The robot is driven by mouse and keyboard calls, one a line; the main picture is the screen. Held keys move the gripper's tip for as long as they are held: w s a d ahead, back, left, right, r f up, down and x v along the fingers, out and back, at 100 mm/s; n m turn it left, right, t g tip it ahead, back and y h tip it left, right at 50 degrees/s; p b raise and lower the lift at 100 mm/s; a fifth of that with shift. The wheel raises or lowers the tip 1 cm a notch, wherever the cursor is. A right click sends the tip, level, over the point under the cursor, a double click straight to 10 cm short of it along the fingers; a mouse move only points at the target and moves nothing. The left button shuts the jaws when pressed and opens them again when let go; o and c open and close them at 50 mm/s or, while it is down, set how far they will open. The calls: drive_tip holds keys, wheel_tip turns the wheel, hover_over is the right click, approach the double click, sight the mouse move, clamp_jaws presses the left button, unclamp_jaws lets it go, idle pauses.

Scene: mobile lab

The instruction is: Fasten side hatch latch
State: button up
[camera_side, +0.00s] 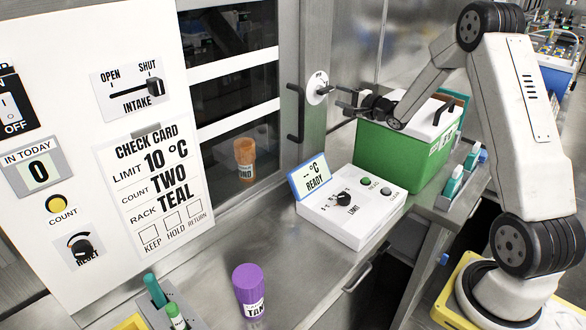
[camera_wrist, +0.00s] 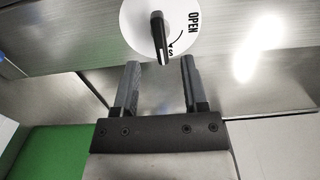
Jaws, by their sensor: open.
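The side hatch latch is a black turn knob (camera_wrist: 158,38) on a round white dial (camera_wrist: 137,28), which also shows in the side view (camera_side: 317,88) on the metal frame beside the window. The dial carries the word OPEN, a curved arrow and a partly hidden word starting with S. In the wrist view the knob points down, slightly right, towards the S. My gripper (camera_wrist: 159,80) is open and empty in front of the dial, its fingers on either side below the knob. In the side view my gripper (camera_side: 345,98) is close to the dial; contact cannot be told.
A black handle (camera_side: 294,112) stands left of the dial. A green cool box (camera_side: 395,155) with a white lid is below my gripper.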

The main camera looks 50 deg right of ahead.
drive_tip(key=shift+s, duration=0.9)
drive_tip(key=s+a+f+n+g+h, duration=0.1)
drive_tip(key=s+a+f+n+g, duration=0.25)
drive_tip(key=a, duration=0.35)
drive_tip(key=s+a+f+n+g+h, duration=0.1)
drive_tip(key=s+a+f+n+g, duration=0.1)
drive_tip(key=a+n+g, duration=0.45)
drive_tip(key=s+a+f+n+g+y, duration=0.1)
drive_tip(key=s+a+f+n+g, duration=0.1)
drive_tip(key=s+a+n, duration=0.2)
drive_tip(key=s+a+f+n+g+y, duration=0.1)
drive_tip(key=s+a+f+n+g, duration=0.1)
drive_tip(key=s+a, duration=0.8)
drive_tip(key=s+n+g, duration=0.1)
drive_tip(key=s+n, duration=0.1)
drive_tip(key=s, duration=0.1)
drive_tip(key=shift+s+a, duration=0.15)
drive_tip(key=shift+s, duration=0.05)
drive_tip(key=shift+f, duration=0.1)
